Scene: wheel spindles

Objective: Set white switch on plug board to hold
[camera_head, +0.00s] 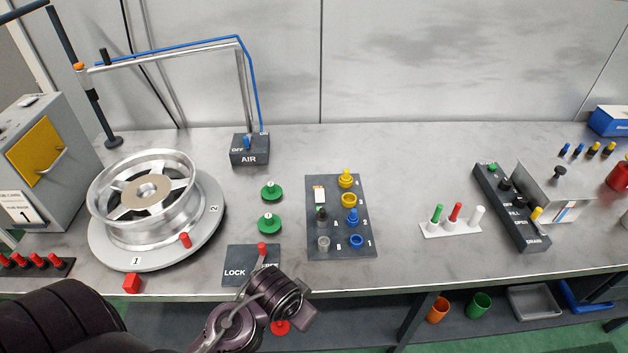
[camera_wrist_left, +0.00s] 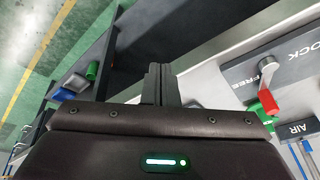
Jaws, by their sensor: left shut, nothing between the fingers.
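The dark plug board (camera_head: 340,247) lies flat on the bench, right of centre-left in the head view. A small white switch (camera_head: 320,195) sits at its upper left; its setting and any "hold" label are too small to read. My left gripper (camera_wrist_left: 160,75) is shut and empty in the left wrist view, its fingertips together. In the head view my left wrist is at the bench's front edge, below and left of the plug board and apart from it. The fingertips do not show clearly there. My right gripper is not in view.
A LOCK/FREE plate (camera_head: 238,264) with a red-tipped lever (camera_head: 262,247) is close to my left wrist. Green knobs (camera_head: 270,191), a wheel rim (camera_head: 145,188) and an AIR box (camera_head: 249,150) stand to the left. A white strip (camera_head: 450,229) with coloured pegs lies right; bench between is clear.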

